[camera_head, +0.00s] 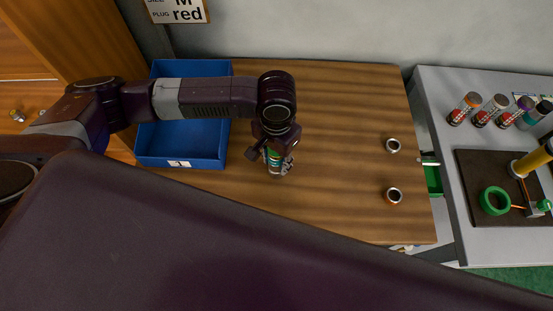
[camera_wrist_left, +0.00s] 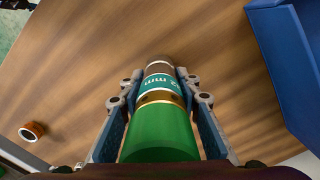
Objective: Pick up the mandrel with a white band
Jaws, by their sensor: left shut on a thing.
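My left gripper (camera_head: 272,152) is shut on a cylinder (camera_head: 275,165) over the wooden table. In the left wrist view the gripper (camera_wrist_left: 160,95) has one finger on each side of this cylinder (camera_wrist_left: 160,137). It has a wide green part, a gold ring, a teal label with "2 mm" legible, a thin pale band and a brownish end. I take it for a mandrel; whether the pale band is the white band, I cannot tell for sure. Whether it touches the table is unclear. My right gripper is not in view.
A blue bin (camera_head: 150,145) stands left of the gripper. Two small rings (camera_head: 393,145) (camera_head: 394,195) lie on the table's right side. The grey bench (camera_head: 440,95) at right holds several colour-banded cylinders (camera_head: 483,116), a dark board (camera_head: 475,165) and a green ring (camera_head: 484,203).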

